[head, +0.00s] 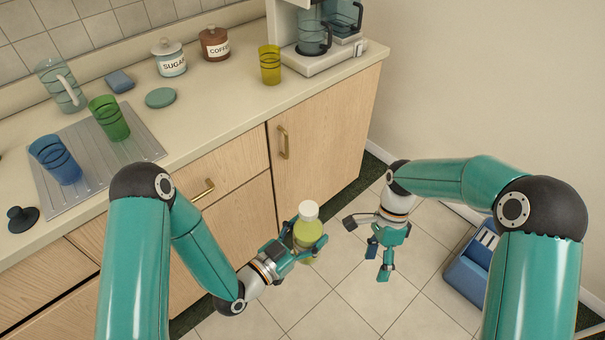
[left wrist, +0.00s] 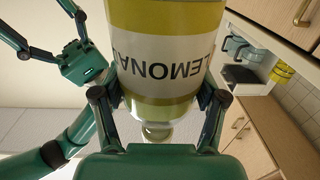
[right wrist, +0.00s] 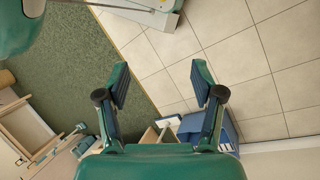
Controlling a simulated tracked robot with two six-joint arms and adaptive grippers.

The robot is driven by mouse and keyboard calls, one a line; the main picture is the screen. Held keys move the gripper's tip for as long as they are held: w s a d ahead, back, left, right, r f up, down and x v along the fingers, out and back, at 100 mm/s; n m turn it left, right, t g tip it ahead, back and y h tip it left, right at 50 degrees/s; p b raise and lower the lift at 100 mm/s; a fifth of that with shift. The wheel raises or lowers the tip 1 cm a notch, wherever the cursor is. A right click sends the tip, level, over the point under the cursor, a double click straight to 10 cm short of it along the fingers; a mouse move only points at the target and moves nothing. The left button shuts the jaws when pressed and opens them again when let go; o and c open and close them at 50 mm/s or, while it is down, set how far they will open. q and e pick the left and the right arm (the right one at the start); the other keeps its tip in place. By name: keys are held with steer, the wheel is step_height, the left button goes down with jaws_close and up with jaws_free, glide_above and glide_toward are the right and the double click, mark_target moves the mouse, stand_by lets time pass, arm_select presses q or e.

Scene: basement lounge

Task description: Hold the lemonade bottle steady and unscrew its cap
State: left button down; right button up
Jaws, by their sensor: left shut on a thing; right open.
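The lemonade bottle (head: 307,231) is yellow-green with a white cap (head: 308,210) on top. It is upright, held in the air in front of the counter. My left gripper (head: 304,245) is shut around the bottle's body. In the left wrist view, the bottle's label (left wrist: 165,62) reads upside down between the two fingers. My right gripper (head: 379,262) is to the right of the bottle, pointing down, open and empty, apart from the cap. In the right wrist view, the fingers (right wrist: 160,84) are spread with only floor between them.
The counter (head: 215,110) at left holds a blue cup (head: 55,159), a green cup (head: 109,118), a yellow cup (head: 270,65), jars and a coffee machine (head: 325,60). A blue bin (head: 465,277) stands on the floor at right. Space between the grippers is clear.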

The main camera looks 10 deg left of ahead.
steer(key=w+a+r+t+h, duration=0.1)
steer(key=w+a+r, duration=0.25)
steer(key=r, duration=0.45)
step_height(320, 180, up, 15)
steer(key=n+t, duration=0.2)
steer(key=t, duration=0.2)
glide_above(304, 204)
steer(key=shift+w+d+f, duration=0.1)
steer(key=shift+d+f, duration=0.1)
steer(key=shift+d, duration=0.1)
steer(key=shift+a, duration=0.3)
steer(key=shift+s+f, duration=0.2)
steer(key=shift+f, duration=3.75)
steer(key=shift+o, duration=0.9)
steer(key=shift+w+f, duration=0.1)
jaws_close()
